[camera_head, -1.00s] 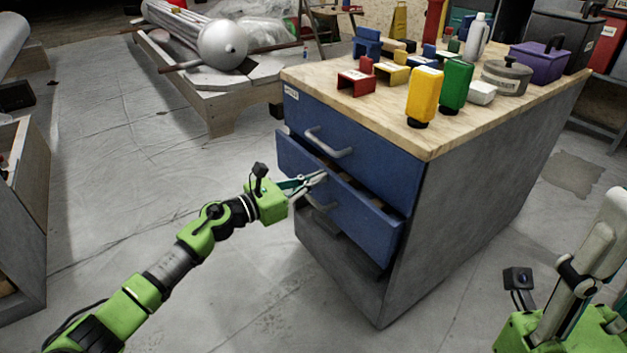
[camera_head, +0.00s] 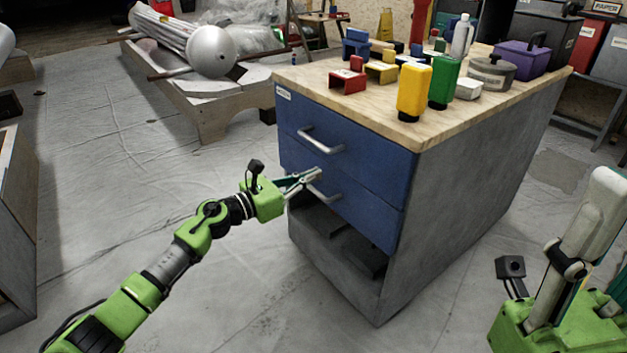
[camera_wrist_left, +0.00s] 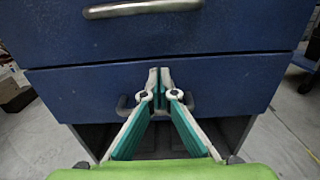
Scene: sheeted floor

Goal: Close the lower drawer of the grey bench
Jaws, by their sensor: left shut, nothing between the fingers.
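The grey bench (camera_head: 460,190) has two blue drawers above an open space. The lower drawer (camera_head: 365,212) has its front about flush with the upper drawer (camera_head: 365,142), with no clear gap between them. My left gripper (camera_head: 318,174) is shut and empty, with its fingertips at the lower drawer's front, by its handle (camera_head: 322,194). In the left wrist view the fingertips (camera_wrist_left: 159,72) are together against or just before the lower drawer front (camera_wrist_left: 235,85), and they hide the middle of its handle. Of my right arm only links show at the right edge; its fingers are out of view.
The wooden bench top (camera_head: 310,78) carries a yellow bottle (camera_head: 414,92), a green bottle (camera_head: 443,84), a grey pot (camera_head: 499,75) and several coloured holders. A wooden pallet stand (camera_head: 205,105) is behind at the left.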

